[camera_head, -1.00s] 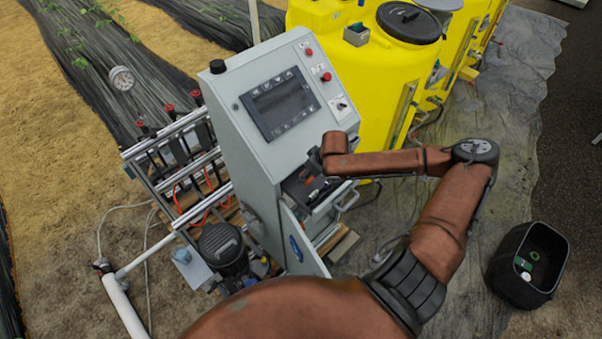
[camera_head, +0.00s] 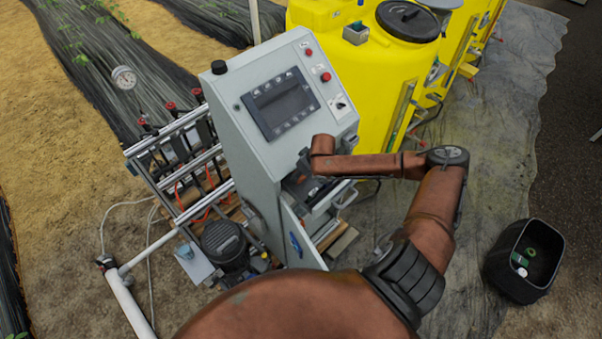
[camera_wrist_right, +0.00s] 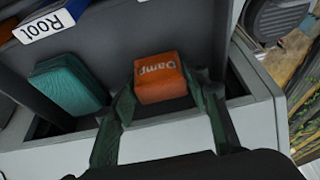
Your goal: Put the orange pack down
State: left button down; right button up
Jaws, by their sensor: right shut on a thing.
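The orange pack (camera_wrist_right: 160,80), with white lettering, is between the two green-grey fingers of my right gripper (camera_wrist_right: 165,98) in the right wrist view. The gripper is shut on it. The pack is over or inside a dark recess behind a grey rim; whether it touches the floor of the recess cannot be told. In the head view my right gripper (camera_head: 297,184) reaches into the opening below the screen of the grey control cabinet (camera_head: 236,122), and the pack is not clearly visible there. My left gripper is not in view.
A teal pack (camera_wrist_right: 68,86) lies in the recess left of the orange one. A label reading "Root" (camera_wrist_right: 50,24) is above it. The cabinet's door (camera_head: 302,238) hangs open below my wrist. Yellow tanks (camera_head: 360,75) stand behind; a black bin (camera_head: 526,262) stands at right.

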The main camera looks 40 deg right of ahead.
jog(key=o, duration=1.2)
jog(key=shift+s+r, duration=0.1)
jog(key=shift+r, duration=0.35)
jog(key=b+v, duration=0.2)
jog(key=v, duration=0.9)
jog(key=shift+r, duration=0.15)
